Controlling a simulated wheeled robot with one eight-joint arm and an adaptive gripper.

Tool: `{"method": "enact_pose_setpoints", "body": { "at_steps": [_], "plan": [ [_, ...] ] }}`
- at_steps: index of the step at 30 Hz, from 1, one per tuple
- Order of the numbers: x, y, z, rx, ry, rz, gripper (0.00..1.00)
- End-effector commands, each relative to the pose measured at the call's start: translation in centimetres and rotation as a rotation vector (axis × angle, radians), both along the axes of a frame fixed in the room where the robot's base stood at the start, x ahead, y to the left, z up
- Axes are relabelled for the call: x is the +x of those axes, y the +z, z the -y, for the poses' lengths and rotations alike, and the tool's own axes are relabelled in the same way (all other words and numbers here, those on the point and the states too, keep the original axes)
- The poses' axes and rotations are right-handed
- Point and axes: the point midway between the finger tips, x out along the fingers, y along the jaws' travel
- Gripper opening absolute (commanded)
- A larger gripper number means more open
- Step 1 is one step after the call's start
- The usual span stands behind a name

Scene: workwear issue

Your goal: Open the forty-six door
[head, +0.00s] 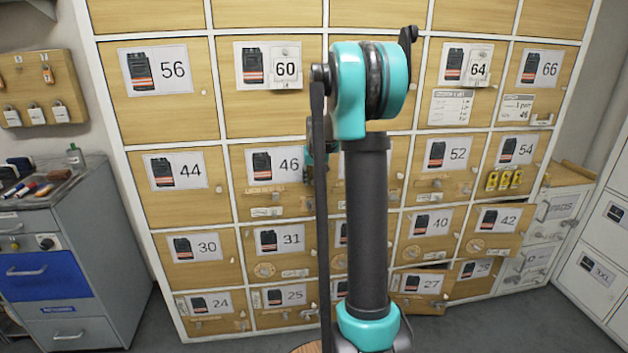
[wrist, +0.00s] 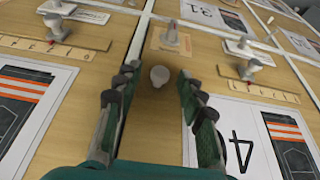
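The forty-six door (head: 238,185) is a shut wooden locker front with a white label reading 46 and a dark garment picture. My gripper is largely hidden behind my arm in the head view, at that door's right edge. In the wrist view my gripper (wrist: 158,98) is open, with one finger on each side of a small pale round knob (wrist: 159,76). A gap shows between each finger and the knob. The knob sits on a wooden door near a white divider. A label showing a 4 (wrist: 240,150) lies beside the right finger, its other digit hidden.
A small card with a metal peg (wrist: 170,38) lies just beyond the knob. A strip with a pale peg (wrist: 255,65) is at right, another strip (wrist: 50,47) at left. Door 27 (head: 420,290) appears ajar. A grey cabinet (head: 70,260) stands at left.

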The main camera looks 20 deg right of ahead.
Motion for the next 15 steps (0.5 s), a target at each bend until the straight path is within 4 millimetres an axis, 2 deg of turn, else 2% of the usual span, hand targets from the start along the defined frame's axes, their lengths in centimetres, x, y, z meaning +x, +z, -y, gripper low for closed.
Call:
{"method": "enact_pose_setpoints", "body": {
  "at_steps": [3, 12, 15],
  "plan": [
    [-0.01, 0.02, 0.00, 0.000, 0.000, 0.000, 0.38],
    [-0.02, 0.03, 0.00, 0.000, 0.000, 0.000, 0.01],
    [-0.02, 0.03, 0.00, 0.000, 0.000, 0.000, 0.00]
  ]
}}
